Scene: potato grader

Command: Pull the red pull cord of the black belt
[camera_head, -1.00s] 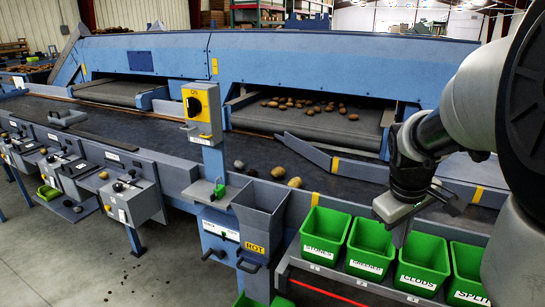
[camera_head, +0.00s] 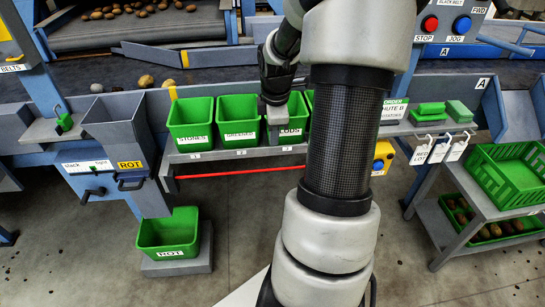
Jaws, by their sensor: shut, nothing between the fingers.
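The red pull cord (camera_head: 235,171) runs level below the front of the green bin shelf. Its right part passes behind my arm. The black belt (camera_head: 108,80) is the dark surface behind the bins. My gripper (camera_head: 274,128) points down in front of the green bin labelled CLODS (camera_head: 292,130), above the cord and apart from it. Its fingers look closed and empty. My arm hides part of the CLODS bin and the space to its right.
A panel with STOP (camera_head: 430,23) and JOG (camera_head: 462,25) buttons is at upper right. A yellow box with a blue button (camera_head: 380,160) sits right of my arm. A grey shelf (camera_head: 475,180) holds green crates.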

